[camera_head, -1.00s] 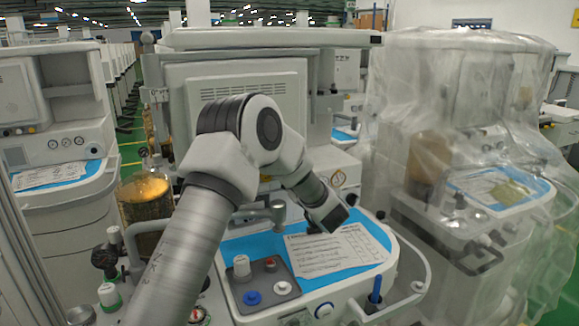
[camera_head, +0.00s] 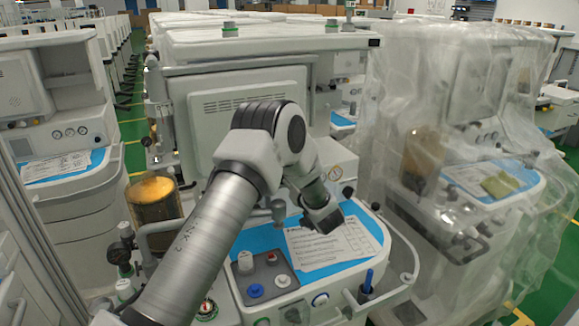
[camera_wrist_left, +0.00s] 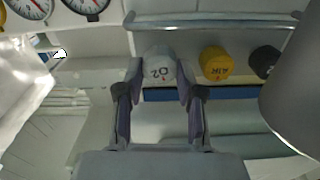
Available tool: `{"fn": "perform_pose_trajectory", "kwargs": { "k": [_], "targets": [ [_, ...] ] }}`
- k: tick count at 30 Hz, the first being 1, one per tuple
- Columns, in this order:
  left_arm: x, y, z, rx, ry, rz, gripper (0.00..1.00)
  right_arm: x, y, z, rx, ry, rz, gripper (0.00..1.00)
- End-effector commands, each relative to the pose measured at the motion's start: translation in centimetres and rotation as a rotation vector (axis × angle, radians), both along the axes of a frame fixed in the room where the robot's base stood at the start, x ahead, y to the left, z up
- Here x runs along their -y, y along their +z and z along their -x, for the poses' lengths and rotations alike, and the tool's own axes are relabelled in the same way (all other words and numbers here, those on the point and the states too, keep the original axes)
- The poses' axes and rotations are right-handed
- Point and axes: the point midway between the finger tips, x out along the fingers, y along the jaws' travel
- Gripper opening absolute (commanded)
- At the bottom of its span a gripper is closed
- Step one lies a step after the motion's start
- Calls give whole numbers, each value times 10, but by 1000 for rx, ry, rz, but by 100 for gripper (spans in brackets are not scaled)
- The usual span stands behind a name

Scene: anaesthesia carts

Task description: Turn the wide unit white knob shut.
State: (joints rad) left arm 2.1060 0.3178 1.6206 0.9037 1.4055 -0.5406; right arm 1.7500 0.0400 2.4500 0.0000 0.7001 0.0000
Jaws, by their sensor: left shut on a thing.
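In the left wrist view a white knob (camera_wrist_left: 159,69) marked O2, upside down, sits between the fingers of my left gripper (camera_wrist_left: 159,85). The gripper is shut on it, with one finger on each side. A yellow knob (camera_wrist_left: 217,62) marked AIR and a black knob (camera_wrist_left: 264,61) stand in a row to its right. In the head view the wide unit (camera_head: 250,115) stands in the middle, and my left arm bends across its front. My own wrist hides the gripped knob there. My right gripper is not in view.
Dial gauges (camera_wrist_left: 90,7) are at the wrist view's upper left, and a metal rail (camera_wrist_left: 215,19) runs above the knobs. In the head view, a paper (camera_head: 332,240) lies on the blue worktop. A plastic-draped unit (camera_head: 455,130) stands close on the right.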

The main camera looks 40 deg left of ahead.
Motion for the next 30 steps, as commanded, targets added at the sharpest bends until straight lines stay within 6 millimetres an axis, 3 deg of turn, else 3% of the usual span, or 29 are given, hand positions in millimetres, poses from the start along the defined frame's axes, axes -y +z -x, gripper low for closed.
{"fn": "perform_pose_trajectory", "kwargs": {
  "k": [3, 12, 30],
  "targets": [
    [0, 2, 0, -98, 0, -36, 2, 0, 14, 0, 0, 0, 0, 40],
    [1, 0, 0, -288, -1, -115, 2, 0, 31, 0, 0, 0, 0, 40],
    [1, -2, 0, -381, -1, -154, 2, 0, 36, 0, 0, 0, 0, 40]
  ]
}}
